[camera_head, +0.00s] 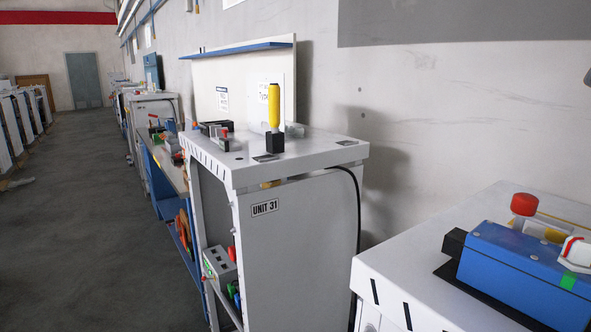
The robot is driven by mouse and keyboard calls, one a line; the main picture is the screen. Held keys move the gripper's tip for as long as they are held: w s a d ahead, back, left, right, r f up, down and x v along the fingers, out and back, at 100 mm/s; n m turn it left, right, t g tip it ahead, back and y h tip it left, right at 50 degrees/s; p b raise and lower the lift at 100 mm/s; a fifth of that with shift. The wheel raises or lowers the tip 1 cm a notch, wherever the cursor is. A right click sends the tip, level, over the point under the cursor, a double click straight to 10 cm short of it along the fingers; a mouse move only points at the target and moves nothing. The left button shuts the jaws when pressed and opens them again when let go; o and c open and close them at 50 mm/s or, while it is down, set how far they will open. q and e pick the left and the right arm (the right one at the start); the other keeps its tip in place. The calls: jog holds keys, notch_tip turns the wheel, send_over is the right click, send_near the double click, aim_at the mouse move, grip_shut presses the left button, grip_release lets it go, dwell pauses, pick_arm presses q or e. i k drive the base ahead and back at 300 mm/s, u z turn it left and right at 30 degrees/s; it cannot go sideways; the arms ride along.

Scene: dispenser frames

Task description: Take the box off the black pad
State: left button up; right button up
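A blue box (524,269) sits at the lower right, on a white cabinet top (412,268). A black part (454,242) sticks out from its left end. A red round knob (524,204) stands on or behind its top. A red and white part (575,249) and a green patch (568,281) are at its right. A black pad (447,273) shows as a dark strip under the box's front edge; the rest is hidden by the box. The picture's edge cuts off the right end. Neither of my grippers is in view.
A white cabinet marked UNIT 31 (283,229) stands left of the box's cabinet, with a yellow-handled tool (274,107) upright on top. A black cable (357,208) hangs at its side. A wall (450,120) runs behind.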

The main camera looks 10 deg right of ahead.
aim_at(527, 275)
jog(key=k, duration=1.95)
